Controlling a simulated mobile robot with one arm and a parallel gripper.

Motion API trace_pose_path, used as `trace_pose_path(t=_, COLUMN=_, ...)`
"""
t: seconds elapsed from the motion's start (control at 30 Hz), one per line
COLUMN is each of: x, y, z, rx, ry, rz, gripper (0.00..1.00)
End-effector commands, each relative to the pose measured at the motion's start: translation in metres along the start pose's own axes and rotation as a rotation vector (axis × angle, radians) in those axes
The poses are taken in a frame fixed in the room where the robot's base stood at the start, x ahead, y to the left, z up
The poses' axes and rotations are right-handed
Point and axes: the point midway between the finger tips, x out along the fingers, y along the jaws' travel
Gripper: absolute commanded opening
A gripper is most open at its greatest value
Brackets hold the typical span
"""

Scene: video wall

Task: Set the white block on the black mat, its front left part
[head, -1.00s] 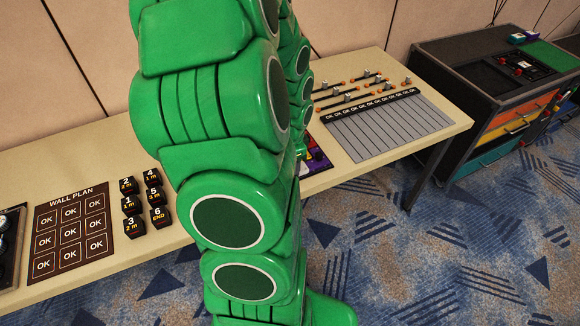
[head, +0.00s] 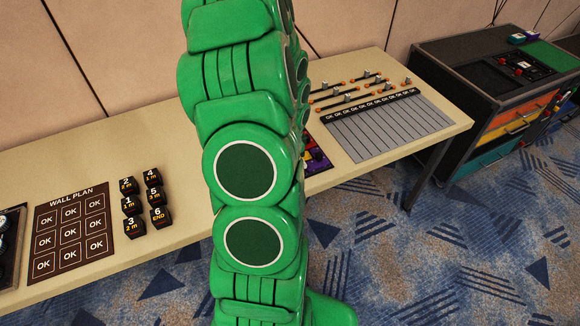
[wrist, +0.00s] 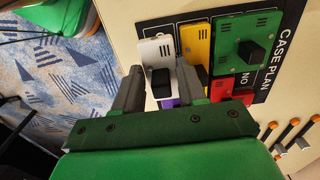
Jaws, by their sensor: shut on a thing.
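The white block (wrist: 156,52), a flat plate with slots and a dark knob, is in the wrist view. My gripper (wrist: 158,82) is shut on it by the knob, with one finger on each side. The block is over the left edge of the black mat (wrist: 284,48), labelled CASE PLAN; I cannot tell whether it touches. A yellow block (wrist: 198,40), a green block (wrist: 238,30), a red block (wrist: 228,90) and a purple block (wrist: 170,103), partly hidden, are beside it on the mat. In the head view my arm hides the gripper, the white block and most of the mat.
The beige table (head: 110,160) also bears a brown WALL PLAN mat (head: 72,222), several black numbered cubes (head: 133,205), a grey striped panel (head: 385,125) and orange-ended sliders (head: 350,95). A dark drawer cabinet (head: 440,75) stands at the right. The patterned carpet in front is clear.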

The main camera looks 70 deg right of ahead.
Motion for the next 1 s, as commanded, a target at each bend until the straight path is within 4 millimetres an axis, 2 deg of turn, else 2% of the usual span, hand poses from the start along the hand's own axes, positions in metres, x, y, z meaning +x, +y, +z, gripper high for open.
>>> trace_pose_path(t=0.17, x=0.009, y=-0.005, z=-0.002, rx=0.0, ry=-0.002, rz=0.002, gripper=0.1)
trace_pose_path(t=0.4, x=0.034, y=-0.003, z=-0.001, rx=0.0, ry=-0.003, rz=0.003, gripper=0.1)
trace_pose_path(t=0.9, x=0.041, y=-0.004, z=-0.002, rx=0.0, ry=-0.001, rz=0.001, gripper=0.1)
trace_pose_path(t=0.93, x=0.041, y=-0.004, z=-0.002, rx=0.0, ry=-0.001, rz=0.001, gripper=0.44)
trace_pose_path(t=1.0, x=0.041, y=-0.004, z=-0.002, rx=0.0, ry=-0.001, rz=0.001, gripper=0.54)
